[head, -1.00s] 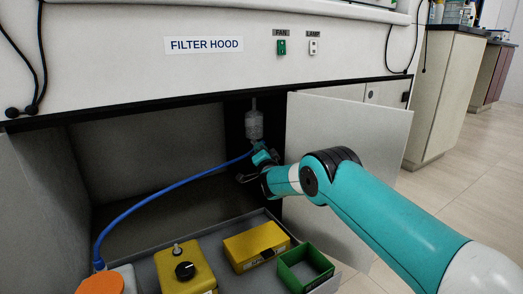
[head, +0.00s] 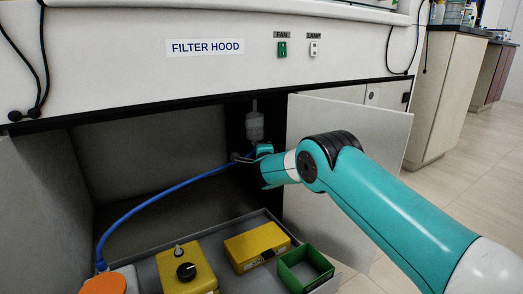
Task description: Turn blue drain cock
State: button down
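My gripper (head: 240,158) reaches into the open cupboard under the hood, just below a clear drain trap (head: 255,126) on a vertical pipe. A blue hose (head: 163,195) runs from the gripper area down to an orange-capped container (head: 104,284) at the lower left. I cannot make out the blue drain cock; my gripper and wrist cover the spot below the trap where the hose ends. The fingers are small and dark there, and I cannot tell whether they are open, shut, or touching anything.
A grey tray (head: 228,221) on the cupboard floor holds a yellow canister (head: 195,262) with a black cap, a yellow box (head: 257,246) and a green open box (head: 305,268). An open white door panel (head: 370,125) stands behind and right of my arm. The cupboard's left side is free.

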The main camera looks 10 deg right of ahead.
jog(key=shift+f, duration=0.1)
dwell(0.4)
jog(key=c, duration=1.2)
grip_release()
jog(key=shift+a, duration=0.1)
